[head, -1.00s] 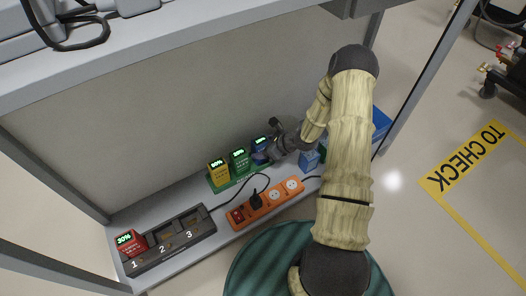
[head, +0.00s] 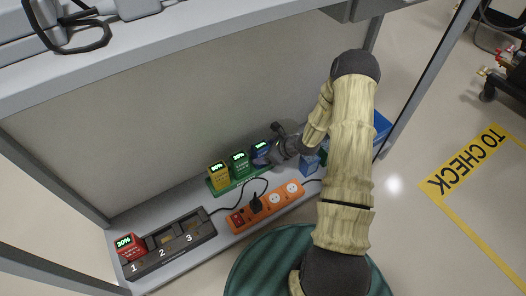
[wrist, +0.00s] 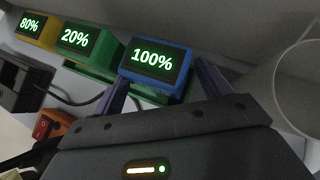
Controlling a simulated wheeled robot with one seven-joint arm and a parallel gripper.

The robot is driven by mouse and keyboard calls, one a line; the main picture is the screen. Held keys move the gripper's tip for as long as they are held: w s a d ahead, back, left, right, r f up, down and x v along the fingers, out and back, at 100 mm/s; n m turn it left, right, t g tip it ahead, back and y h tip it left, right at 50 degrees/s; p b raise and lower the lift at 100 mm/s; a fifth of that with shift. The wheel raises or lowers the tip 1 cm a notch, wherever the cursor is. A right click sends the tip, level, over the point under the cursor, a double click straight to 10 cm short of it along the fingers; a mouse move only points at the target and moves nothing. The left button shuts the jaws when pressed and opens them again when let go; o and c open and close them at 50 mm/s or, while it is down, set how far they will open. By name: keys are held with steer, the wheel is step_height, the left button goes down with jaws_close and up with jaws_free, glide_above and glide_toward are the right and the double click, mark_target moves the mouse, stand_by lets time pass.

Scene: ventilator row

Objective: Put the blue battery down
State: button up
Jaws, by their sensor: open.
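The blue battery (head: 261,149) reads 100% and stands upright at the right end of the green tray (head: 226,190), beside the green battery (head: 240,164). In the wrist view the blue battery (wrist: 155,65) sits between the two spread fingers of my gripper (wrist: 162,75).
A yellow battery (head: 218,176) stands at the tray's left end. The dark charger (head: 170,245) holds a red battery (head: 130,246) in slot 1; slots 2 and 3 look empty. An orange power strip (head: 265,206) lies in front, with a black cable. The upper shelf overhangs the back.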

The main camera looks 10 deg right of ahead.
steer(key=p+v, duration=0.5)
steer(key=v, duration=0.6)
steer(key=shift+s+r, duration=0.1)
stand_by(0.4)
